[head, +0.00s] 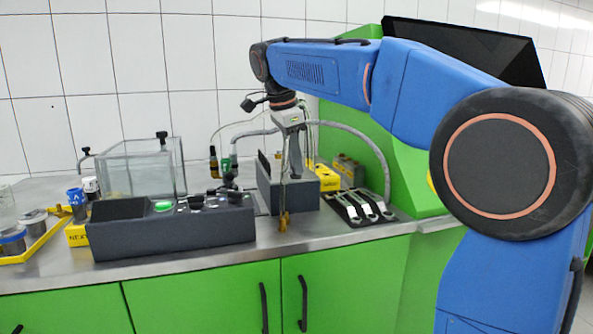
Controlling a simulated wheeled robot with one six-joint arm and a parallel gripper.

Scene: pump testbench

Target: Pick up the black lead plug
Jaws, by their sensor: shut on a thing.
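I cannot tell whether that end touches the bench.
A control panel (170,238) with a green button is on the left, before a clear tank (130,168). A black tray with tools (359,207) lies right. A grey hose (372,150) arches behind.

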